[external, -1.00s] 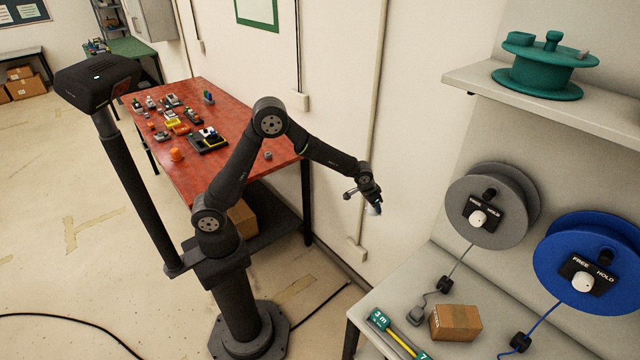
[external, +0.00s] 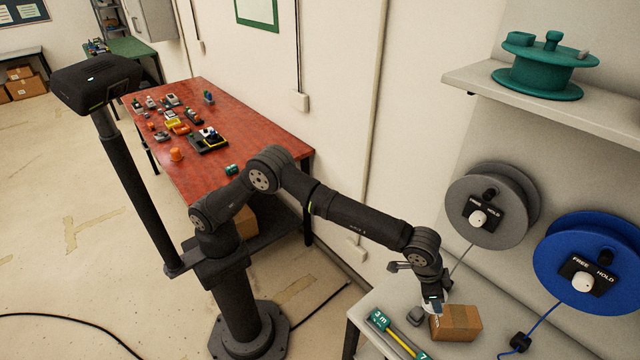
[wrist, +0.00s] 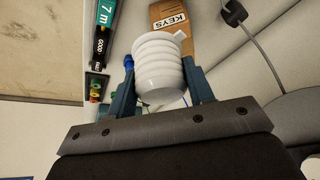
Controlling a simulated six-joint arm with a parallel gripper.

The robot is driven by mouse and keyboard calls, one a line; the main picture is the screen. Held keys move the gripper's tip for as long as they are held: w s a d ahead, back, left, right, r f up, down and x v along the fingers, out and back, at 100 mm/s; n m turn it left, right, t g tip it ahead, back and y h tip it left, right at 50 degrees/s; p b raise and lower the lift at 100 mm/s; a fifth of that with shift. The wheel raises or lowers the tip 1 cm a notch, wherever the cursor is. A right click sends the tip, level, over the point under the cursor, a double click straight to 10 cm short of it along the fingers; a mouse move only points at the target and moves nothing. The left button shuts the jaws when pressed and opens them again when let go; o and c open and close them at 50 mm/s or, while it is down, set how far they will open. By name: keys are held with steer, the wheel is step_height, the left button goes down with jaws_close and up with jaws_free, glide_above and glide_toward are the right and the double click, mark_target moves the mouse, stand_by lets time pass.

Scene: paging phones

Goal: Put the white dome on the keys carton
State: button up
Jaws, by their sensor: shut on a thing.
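The white dome (wrist: 160,62) is ribbed and white, held between the two fingers in the wrist view. My gripper (external: 434,308) is shut on it and hangs down at the left side of the keys carton. The keys carton (external: 460,325) is a brown box on the grey bench. In the wrist view the carton (wrist: 172,18) shows its KEYS label beyond the dome, partly hidden by it. I cannot tell whether the dome touches the carton.
A green-ended yellow tape tool (external: 400,337) and a small grey piece (external: 414,316) lie left of the carton. The grey reel (external: 487,207) and blue reel (external: 590,262) hang on the wall behind, with cords running down. The red table (external: 225,118) is cluttered.

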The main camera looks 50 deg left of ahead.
steer(key=s+d+r, duration=0.1)
steer(key=s+d, duration=0.2)
steer(key=s, duration=0.2)
glide_above(451, 316)
steer(key=s+a, duration=0.2)
steer(key=shift+m, duration=0.3)
steer(key=f, duration=0.6)
steer(key=shift+w+d+f, duration=0.1)
steer(key=shift+w+d, duration=0.15)
steer(key=shift+w+f, duration=0.15)
steer(key=shift+f, duration=1.95)
steer(key=shift+f, duration=0.15)
steer(key=o, duration=1)
steer(key=v, duration=1.2)
steer(key=shift+w, duration=0.1)
